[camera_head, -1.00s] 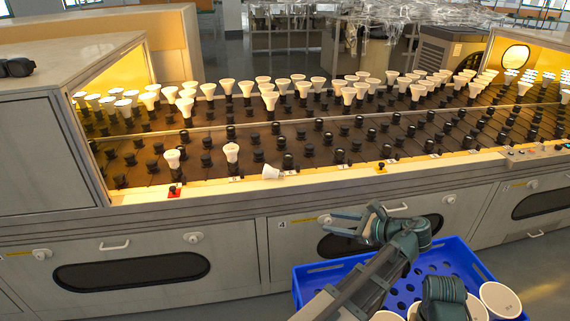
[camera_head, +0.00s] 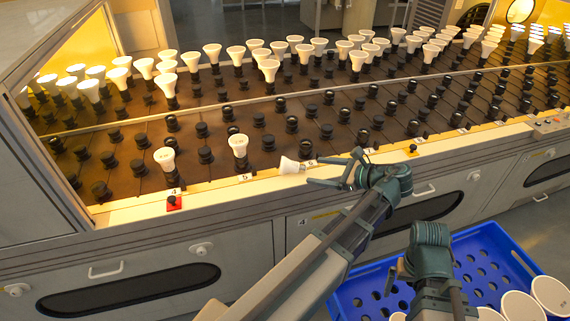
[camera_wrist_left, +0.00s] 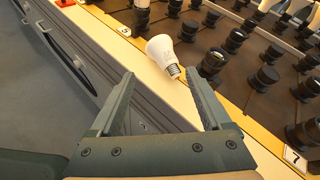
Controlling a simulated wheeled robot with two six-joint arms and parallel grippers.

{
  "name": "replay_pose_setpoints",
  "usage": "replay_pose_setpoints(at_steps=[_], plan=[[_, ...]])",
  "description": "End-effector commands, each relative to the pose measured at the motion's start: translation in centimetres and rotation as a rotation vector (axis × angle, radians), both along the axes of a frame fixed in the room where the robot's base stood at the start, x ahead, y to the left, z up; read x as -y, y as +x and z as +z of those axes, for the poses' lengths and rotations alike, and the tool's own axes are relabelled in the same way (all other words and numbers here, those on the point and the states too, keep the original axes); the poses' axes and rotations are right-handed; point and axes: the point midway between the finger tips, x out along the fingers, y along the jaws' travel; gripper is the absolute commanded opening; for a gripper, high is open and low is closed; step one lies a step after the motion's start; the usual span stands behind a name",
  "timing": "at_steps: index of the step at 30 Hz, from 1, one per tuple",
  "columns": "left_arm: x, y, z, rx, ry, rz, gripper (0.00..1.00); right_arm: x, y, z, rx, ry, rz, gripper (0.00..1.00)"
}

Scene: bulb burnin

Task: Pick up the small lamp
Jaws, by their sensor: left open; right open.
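A small white lamp (camera_head: 289,165) with a metal screw base lies on its side on the pale front ledge (camera_head: 225,185) of the rack. It also shows in the left wrist view (camera_wrist_left: 160,50), its base pointing toward my gripper. My left gripper (camera_head: 316,171) is open and empty, just right of the lamp in the head view. In the left wrist view its two fingertips (camera_wrist_left: 160,76) spread to either side of the lamp's base end, apart from it. My right gripper (camera_head: 430,248) is at the lower right, above a blue crate, with its fingertips hard to make out.
Two upright lamps (camera_head: 165,160) (camera_head: 238,147) stand in front-row sockets, with several empty black sockets (camera_head: 205,155) behind. A red block (camera_head: 174,202) with a black knob sits on the ledge to the left. The blue crate (camera_head: 350,297) holds several white lamps (camera_head: 550,294).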

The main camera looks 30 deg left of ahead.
Motion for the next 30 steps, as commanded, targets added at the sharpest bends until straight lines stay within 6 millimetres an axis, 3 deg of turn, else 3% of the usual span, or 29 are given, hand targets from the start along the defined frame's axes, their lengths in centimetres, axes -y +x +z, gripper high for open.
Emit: replay_pose_setpoints(at_steps=[3, 9, 22, 30], plan=[[-2.3, 0.0, -1.3, 0.002, 0.000, 0.004, 0.81, 0.0, 0.0, -1.3, 0.000, 0.000, 0.000, 1.00], [-5.1, 0.2, -2.3, 0.000, 0.000, 0.002, 0.81, 0.0, 0.0, -2.3, 0.000, 0.000, 0.000, 1.00], [-6.6, 0.3, -2.8, 0.001, 0.000, 0.001, 0.81, 0.0, 0.0, -2.8, 0.000, 0.000, 0.000, 1.00], [-10.0, 0.4, -4.3, 0.001, 0.000, 0.004, 0.81, 0.0, 0.0, -4.3, 0.000, -0.001, 0.000, 1.00]])
